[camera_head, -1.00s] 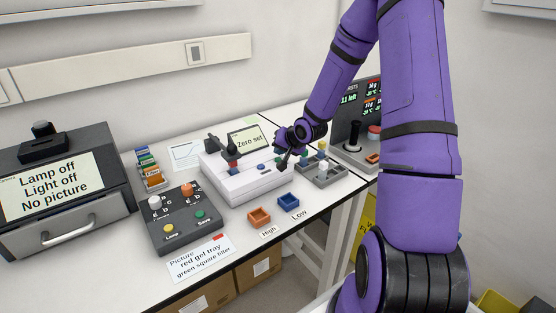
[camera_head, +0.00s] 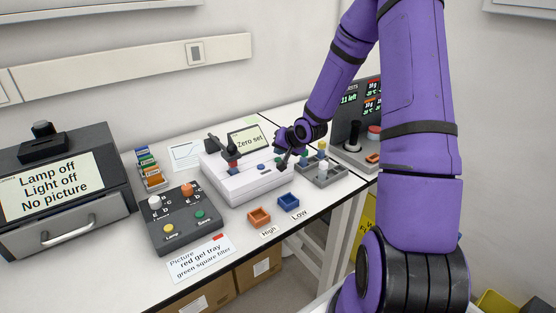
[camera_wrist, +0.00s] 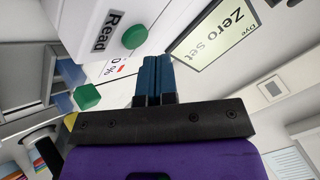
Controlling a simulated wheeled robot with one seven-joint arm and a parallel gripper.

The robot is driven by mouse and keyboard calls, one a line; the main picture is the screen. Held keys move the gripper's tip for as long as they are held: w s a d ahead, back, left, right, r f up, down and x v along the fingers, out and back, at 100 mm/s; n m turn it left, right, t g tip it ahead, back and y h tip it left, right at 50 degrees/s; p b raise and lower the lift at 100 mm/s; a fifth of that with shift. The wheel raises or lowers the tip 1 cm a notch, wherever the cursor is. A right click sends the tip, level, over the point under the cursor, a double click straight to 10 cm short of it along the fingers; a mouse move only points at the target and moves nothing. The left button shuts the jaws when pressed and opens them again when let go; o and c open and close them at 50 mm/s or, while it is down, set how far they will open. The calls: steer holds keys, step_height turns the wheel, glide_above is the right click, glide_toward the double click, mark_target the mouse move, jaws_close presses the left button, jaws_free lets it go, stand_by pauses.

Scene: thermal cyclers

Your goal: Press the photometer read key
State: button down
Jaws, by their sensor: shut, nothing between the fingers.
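The photometer (camera_head: 240,184) is a white box on the bench. Its tilted screen (camera_head: 250,139) reads "Zero set"; the screen also shows in the wrist view (camera_wrist: 222,36). In the wrist view, the round green read key (camera_wrist: 135,36) sits beside a "Read" label (camera_wrist: 108,31). My gripper (camera_wrist: 157,60) is shut and empty, with its blue fingertips close to the key but appearing to one side of it. In the head view, my gripper (camera_head: 284,164) is over the photometer's right end and largely hides that area.
A grey rack (camera_head: 322,178) with coloured pieces stands right of the photometer. Orange (camera_head: 259,216) and blue (camera_head: 288,203) trays lie in front. A dark control box (camera_head: 183,222) and a gel imager (camera_head: 60,190) stand left.

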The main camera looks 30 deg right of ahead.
mark_target(280, 158)
steer(key=shift+f, duration=0.1)
steer(key=shift+f, duration=0.3)
steer(key=shift+f, duration=0.4)
stand_by(0.7)
steer(key=shift+r, duration=0.8)
steer(key=shift+r, duration=2.5)
